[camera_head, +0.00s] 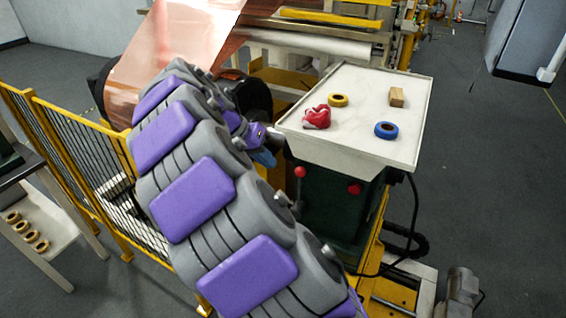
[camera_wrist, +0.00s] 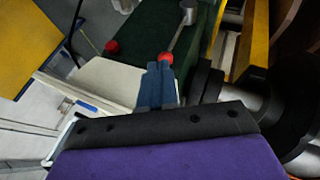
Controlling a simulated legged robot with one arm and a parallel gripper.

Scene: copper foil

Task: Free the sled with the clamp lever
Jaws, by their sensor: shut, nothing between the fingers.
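The clamp lever, a metal rod with a red ball knob (camera_head: 300,171), stands on the side of a dark green unit (camera_head: 335,215) with a white tray top. This unit on yellow rails looks like the sled. In the wrist view the red knob (camera_wrist: 166,58) is right at the tips of my gripper (camera_wrist: 158,75), with the rod running up and right from it. I cannot tell whether they touch. My gripper's blue fingers are together and empty. In the head view my gripper (camera_head: 264,155) is left of the knob, partly hidden by my arm.
The white tray (camera_head: 360,105) holds a red cloth-like item (camera_head: 317,117), a yellow roll (camera_head: 338,100), a blue roll (camera_head: 386,130) and a wooden block (camera_head: 397,97). A red button (camera_head: 355,188) is on the green unit. Copper foil (camera_head: 160,60) hangs behind my arm. A yellow fence (camera_head: 80,150) stands left.

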